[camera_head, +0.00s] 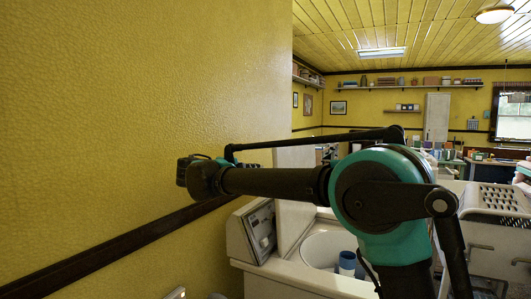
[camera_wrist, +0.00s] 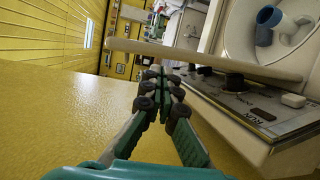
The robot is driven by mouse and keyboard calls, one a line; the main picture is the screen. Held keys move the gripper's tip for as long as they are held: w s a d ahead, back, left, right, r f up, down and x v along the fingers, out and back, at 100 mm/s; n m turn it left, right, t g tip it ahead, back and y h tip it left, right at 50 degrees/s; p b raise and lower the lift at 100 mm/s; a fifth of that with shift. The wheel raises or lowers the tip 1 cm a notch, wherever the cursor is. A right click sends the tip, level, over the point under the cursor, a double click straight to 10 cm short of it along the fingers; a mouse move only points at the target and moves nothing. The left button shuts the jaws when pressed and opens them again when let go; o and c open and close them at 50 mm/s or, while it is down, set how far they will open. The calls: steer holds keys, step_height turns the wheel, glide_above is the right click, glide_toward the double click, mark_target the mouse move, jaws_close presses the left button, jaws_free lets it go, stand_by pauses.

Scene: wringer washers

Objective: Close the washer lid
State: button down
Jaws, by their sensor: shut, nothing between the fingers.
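The washer (camera_head: 310,268) stands against the yellow wall with its tub open. A white-blue agitator (camera_head: 347,262) shows inside the tub, and also in the wrist view (camera_wrist: 278,22). The lid (camera_head: 292,222) stands upright beside the control panel, partly hidden by my arm. In the wrist view the lid (camera_wrist: 190,55) appears nearly edge-on as a long cream strip. My gripper (camera_wrist: 162,76) is shut and empty, on the control-panel side of the lid, with its fingertips close to it. I cannot tell whether they touch. In the head view my gripper's fingers are hidden behind my arm.
The control panel (camera_head: 261,229) with knobs is at the washer's back, also in the wrist view (camera_wrist: 245,100). The yellow wall (camera_head: 140,120) is close on the left. Shelves and tables are far behind.

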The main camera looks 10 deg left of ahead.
steer(key=s+a+r+t, duration=0.2)
steer(key=a+r, duration=0.3)
steer(key=a, duration=0.2)
steer(key=w+d, duration=0.7)
steer(key=d, duration=0.1)
steer(key=shift+w+d+r+n, duration=0.15)
steer(key=shift+d+r+n, duration=0.05)
steer(key=shift+n, duration=0.2)
steer(key=shift+d, duration=0.15)
